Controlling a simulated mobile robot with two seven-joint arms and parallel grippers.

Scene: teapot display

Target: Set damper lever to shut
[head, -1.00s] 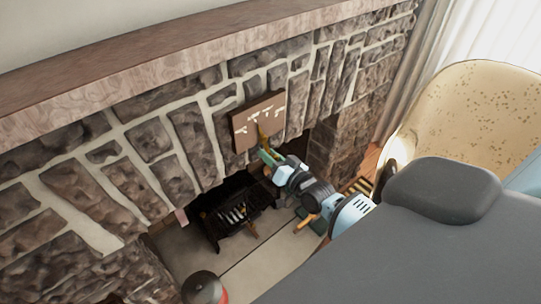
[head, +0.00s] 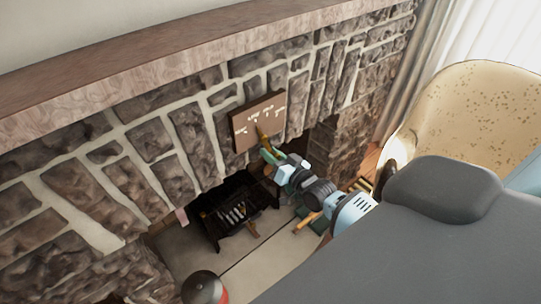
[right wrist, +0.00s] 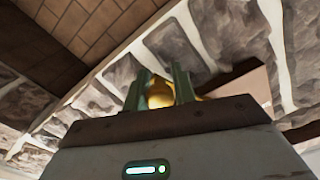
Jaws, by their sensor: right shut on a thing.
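The damper lever (head: 262,133) is a small yellow-brass piece on a brown plate (head: 250,117) with pale markings, fixed to the stone chimney front above the firebox. My right gripper (head: 268,152) reaches up to it from the lower right, at the plate's lower edge. In the right wrist view the two green fingers stand on either side of the rounded brass end of the lever (right wrist: 160,94), and the gripper is shut on it. The fingers hide part of the lever. I cannot read the markings well enough to tell its setting. My left gripper is out of view.
A black fire grate (head: 232,215) stands in the firebox below. A wooden mantel (head: 150,62) runs above the stone wall. A speckled yellow chair (head: 470,105) is at the right, and a dark rounded object with a red part (head: 204,288) is at the bottom.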

